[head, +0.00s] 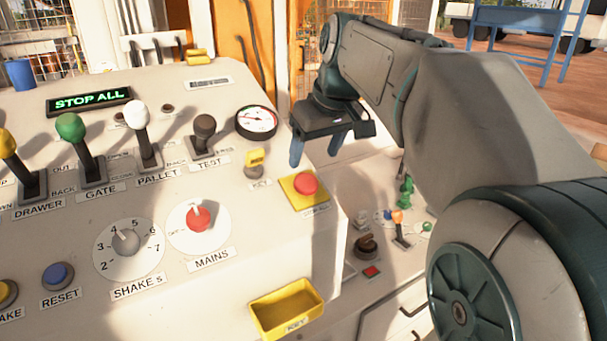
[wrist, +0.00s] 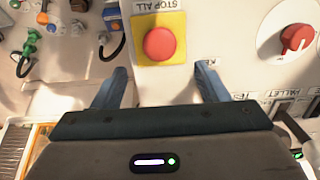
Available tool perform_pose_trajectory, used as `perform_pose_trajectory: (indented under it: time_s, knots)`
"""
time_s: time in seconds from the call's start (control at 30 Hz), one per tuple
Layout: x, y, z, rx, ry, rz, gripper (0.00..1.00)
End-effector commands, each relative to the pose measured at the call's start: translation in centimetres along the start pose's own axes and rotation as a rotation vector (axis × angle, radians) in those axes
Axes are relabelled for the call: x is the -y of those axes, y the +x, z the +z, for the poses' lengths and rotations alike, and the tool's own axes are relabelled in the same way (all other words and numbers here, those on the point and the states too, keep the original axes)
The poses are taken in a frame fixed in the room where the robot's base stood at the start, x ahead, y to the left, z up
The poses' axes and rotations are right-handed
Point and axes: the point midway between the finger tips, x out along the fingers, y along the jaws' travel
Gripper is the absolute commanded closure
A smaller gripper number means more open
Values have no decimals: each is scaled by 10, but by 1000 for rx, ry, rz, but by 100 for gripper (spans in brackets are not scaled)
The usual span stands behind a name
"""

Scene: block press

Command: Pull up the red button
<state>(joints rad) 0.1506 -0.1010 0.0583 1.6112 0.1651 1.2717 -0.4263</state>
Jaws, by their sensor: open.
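The red button (head: 305,184) is a round mushroom cap on a yellow square plate (head: 294,200) at the right edge of the sloped console. My gripper (head: 316,155) is open and empty. It hangs above and a little behind the button in the head view, apart from it. Its two blue fingers also show in the wrist view (wrist: 160,78).
A yellow key switch (head: 254,162) and a round gauge (head: 256,121) stand left of my gripper. Several levers (head: 142,130) line the console, with the red MAINS knob (head: 199,218) nearer. A yellow KEY tray (head: 286,309) is at the front. A lower panel with small levers (head: 399,225) lies right.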

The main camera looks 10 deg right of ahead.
Motion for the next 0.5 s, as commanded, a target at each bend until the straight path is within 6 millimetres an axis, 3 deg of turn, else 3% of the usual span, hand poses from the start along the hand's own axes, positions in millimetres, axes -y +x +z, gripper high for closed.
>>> perform_pose_trajectory:
  time_s: [0.2,0.5]
  knots:
    - [0,45,1,4,1,-1,33]
    - [0,74,0,1,0,0,33]
